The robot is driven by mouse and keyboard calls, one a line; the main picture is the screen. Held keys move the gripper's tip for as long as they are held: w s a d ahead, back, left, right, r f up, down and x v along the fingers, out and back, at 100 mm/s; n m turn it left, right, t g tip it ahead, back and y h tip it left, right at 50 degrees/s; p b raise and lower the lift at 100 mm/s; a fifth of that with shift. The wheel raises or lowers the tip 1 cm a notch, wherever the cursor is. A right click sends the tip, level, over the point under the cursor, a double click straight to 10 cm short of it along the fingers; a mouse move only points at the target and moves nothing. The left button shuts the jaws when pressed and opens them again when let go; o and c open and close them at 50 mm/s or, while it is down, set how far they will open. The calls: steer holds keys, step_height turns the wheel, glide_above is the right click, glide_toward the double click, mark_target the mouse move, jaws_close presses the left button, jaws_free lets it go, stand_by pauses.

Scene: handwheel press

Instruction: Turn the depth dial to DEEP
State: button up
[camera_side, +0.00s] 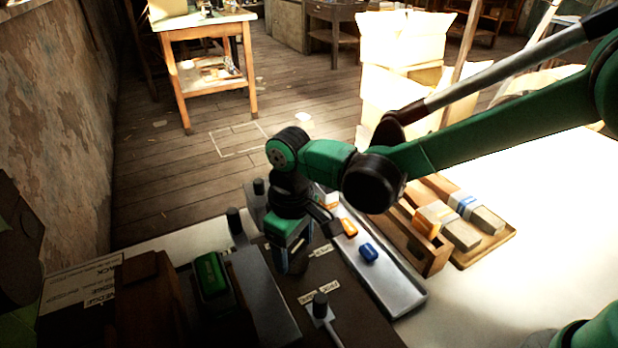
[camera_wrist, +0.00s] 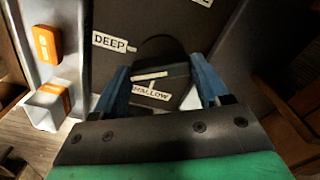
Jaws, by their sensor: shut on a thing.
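The depth dial (camera_wrist: 160,50) is a dark round knob with a white line across its grip. In the wrist view it sits between the two blue fingers of my gripper (camera_wrist: 160,88), which is shut on it. A DEEP label (camera_wrist: 109,42) with a tick is left of the dial, and a SHALLOW label (camera_wrist: 151,93) is below it. The white line runs roughly level, just above the SHALLOW label; I cannot tell which mark the dial points to. In the side view my gripper (camera_side: 291,262) points down at the dark panel and hides the dial.
A lever with a black knob (camera_side: 320,304) stands nearer on the panel. A green bar (camera_side: 210,275) sits left of my gripper. A metal chute (camera_side: 408,294) with an orange bar (camera_side: 349,228) and a blue bar (camera_side: 368,252) runs at right, before a wooden tray (camera_side: 490,252) holding several blocks.

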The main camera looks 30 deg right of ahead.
mark_target(295, 250)
steer(key=m, duration=0.5)
steer(key=shift+m, duration=0.4)
stand_by(0.3)
steer(key=o, duration=1.3)
steer(key=shift+r, duration=2.85)
